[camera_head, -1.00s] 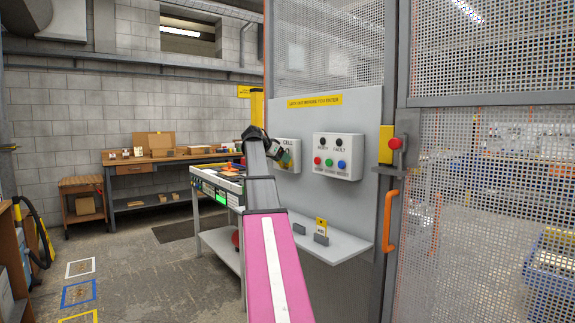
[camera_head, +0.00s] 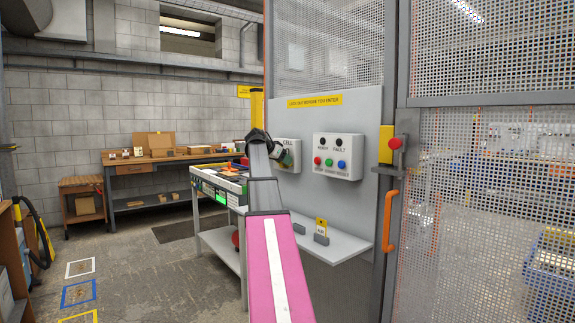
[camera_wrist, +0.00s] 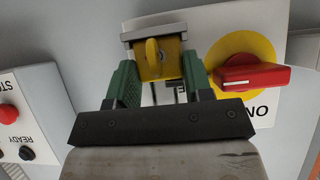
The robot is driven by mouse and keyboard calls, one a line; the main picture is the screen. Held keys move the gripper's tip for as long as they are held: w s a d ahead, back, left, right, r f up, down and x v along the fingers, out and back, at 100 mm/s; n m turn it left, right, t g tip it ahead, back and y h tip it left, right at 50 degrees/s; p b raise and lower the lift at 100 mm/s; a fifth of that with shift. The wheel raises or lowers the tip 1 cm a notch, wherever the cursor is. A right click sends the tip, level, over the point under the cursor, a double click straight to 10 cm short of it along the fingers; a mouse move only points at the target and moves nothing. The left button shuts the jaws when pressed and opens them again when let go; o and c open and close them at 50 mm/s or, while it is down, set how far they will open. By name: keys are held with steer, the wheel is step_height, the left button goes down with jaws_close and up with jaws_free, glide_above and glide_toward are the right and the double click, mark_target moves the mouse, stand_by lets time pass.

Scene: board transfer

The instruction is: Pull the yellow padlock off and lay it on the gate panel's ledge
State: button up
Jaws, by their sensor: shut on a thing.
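In the wrist view the yellow padlock (camera_wrist: 172,68) sits between the green fingers of my gripper (camera_wrist: 159,66), which are shut on it. A grey metal piece crosses its far end; I cannot tell whether the padlock is still hooked to anything. The red switch handle (camera_wrist: 255,77) on its yellow disc (camera_wrist: 233,48) is just right of the padlock. In the head view my gripper (camera_head: 282,155) is at the CELL switch box (camera_head: 293,147), and the padlock cannot be made out. The gate panel's ledge (camera_head: 345,246) is below and to the right.
A yellow tag (camera_head: 321,226) and small grey blocks stand on the ledge, with bare ledge to their right. A button box (camera_head: 337,156) is right of the switch box. An orange door handle (camera_head: 389,220) is farther right. A cart (camera_head: 222,190) stands to the left.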

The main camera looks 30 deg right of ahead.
steer(key=shift+s+a, duration=0.15)
steer(key=shift+a, duration=1.5)
steer(key=shift+s+a, duration=0.15)
steer(key=shift+a, duration=2.05)
steer(key=s+a+f, duration=0.2)
steer(key=a+f, duration=0.9)
steer(key=a, duration=0.2)
steer(key=x, duration=1.3)
steer(key=shift+d+r, duration=0.2)
steer(key=shift+d, duration=0.25)
steer(key=shift+f, duration=2)
steer(key=shift+f, duration=0.15)
